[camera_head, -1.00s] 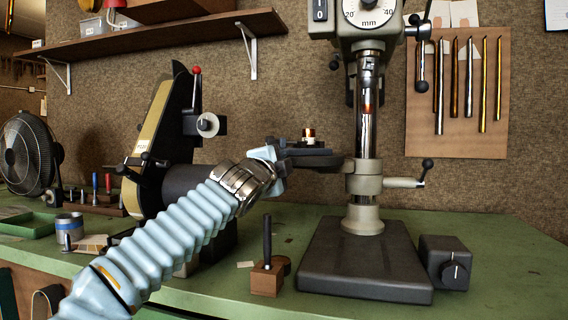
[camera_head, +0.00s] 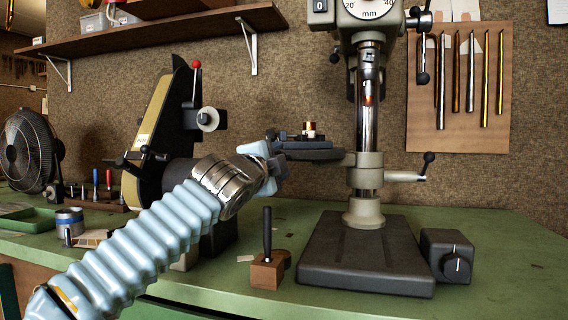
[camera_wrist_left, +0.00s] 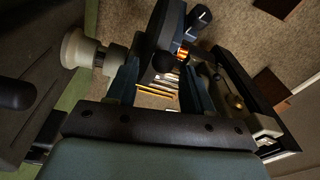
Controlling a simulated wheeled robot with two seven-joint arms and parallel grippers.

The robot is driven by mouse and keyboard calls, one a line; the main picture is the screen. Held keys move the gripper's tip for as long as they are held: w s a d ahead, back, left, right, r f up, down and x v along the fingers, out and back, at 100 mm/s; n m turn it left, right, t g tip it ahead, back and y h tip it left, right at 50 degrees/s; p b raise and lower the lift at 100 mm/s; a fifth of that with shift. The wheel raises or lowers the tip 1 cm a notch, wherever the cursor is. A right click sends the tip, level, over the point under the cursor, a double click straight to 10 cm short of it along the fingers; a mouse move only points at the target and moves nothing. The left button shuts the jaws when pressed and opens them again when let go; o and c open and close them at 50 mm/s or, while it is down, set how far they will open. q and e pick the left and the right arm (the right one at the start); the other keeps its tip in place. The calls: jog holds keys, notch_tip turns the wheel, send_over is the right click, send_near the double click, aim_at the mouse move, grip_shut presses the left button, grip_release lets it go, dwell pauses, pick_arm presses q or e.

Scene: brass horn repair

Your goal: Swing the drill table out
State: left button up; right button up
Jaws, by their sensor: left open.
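The drill press table (camera_head: 318,155) is a dark plate carried on a pale collar on the steel column (camera_head: 367,125). It reaches out to the left of the column, above the bench. A small copper-coloured ring piece (camera_head: 309,129) sits on top of it. My left gripper (camera_head: 275,158) is open at the table's left end, close to its edge; I cannot tell whether it touches. In the left wrist view the two dark fingers of the gripper (camera_wrist_left: 160,75) stand apart, with the copper-coloured piece (camera_wrist_left: 182,53) beyond the right finger. My right gripper is out of view.
The dark press base (camera_head: 367,262) stands on the green bench (camera_head: 490,225). A clamp lever (camera_head: 408,177) points right from the collar. A belt grinder (camera_head: 155,140) stands behind my left arm.

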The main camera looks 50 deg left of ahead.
pick_arm(q)
jog(key=b+v, duration=0.1)
jog(key=v, duration=0.8)
jog(key=shift+f, duration=0.1)
